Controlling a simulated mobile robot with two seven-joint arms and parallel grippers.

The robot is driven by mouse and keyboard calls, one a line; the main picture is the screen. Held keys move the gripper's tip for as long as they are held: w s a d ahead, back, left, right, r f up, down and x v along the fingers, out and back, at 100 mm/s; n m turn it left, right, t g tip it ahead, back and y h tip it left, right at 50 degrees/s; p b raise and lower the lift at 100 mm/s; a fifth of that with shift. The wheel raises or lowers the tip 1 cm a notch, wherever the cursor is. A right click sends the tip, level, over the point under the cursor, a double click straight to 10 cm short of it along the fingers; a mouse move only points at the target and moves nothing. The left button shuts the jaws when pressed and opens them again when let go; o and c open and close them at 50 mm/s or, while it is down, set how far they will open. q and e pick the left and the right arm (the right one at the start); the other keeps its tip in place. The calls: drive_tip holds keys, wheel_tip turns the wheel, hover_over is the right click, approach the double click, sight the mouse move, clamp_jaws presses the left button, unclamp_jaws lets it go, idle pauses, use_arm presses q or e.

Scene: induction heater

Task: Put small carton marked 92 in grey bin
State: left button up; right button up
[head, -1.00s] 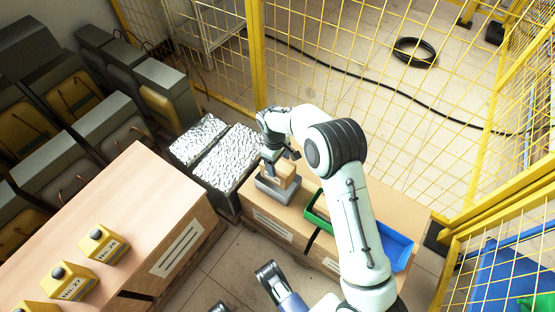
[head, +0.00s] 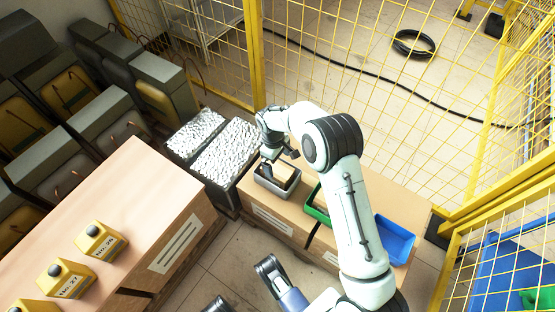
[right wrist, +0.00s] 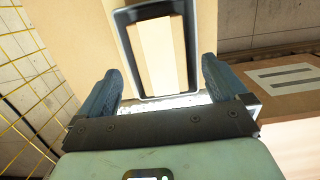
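The small carton (head: 283,172) is a pale tan block, lying inside the grey bin (head: 274,191) on the bench. In the right wrist view the carton (right wrist: 160,52) lies within the dark rim of the bin (right wrist: 121,28). I cannot read its marking. My right gripper (head: 280,159) is just above the bin. In the right wrist view its fingers (right wrist: 161,82) are wide apart with nothing between them, and the carton lies beyond the tips. My left gripper (head: 243,287) shows only partly at the bottom edge, its two fingertips well apart and empty.
A green bin (head: 315,207) and a blue bin (head: 396,238) stand to the right on the same bench. Metallic-topped blocks (head: 225,150) stand to the left. Yellow mesh fencing (head: 254,60) runs behind.

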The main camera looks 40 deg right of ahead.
use_arm(q)
drive_tip(key=w+d+r+t+p, duration=0.1)
drive_tip(key=w+r+t+p, duration=0.1)
drive_tip(key=w+r+p, duration=0.1)
wheel_tip(320, 180, up, 3)
drive_tip(key=shift+w+d+f, duration=0.1)
drive_tip(key=shift+w+d, duration=0.1)
drive_tip(key=shift+w, duration=0.7)
use_arm(e)
wheel_tip(320, 180, up, 13)
drive_tip(key=w, duration=0.1)
drive_tip(key=shift+w+a+r, duration=0.15)
drive_tip(key=shift+w+a, duration=0.1)
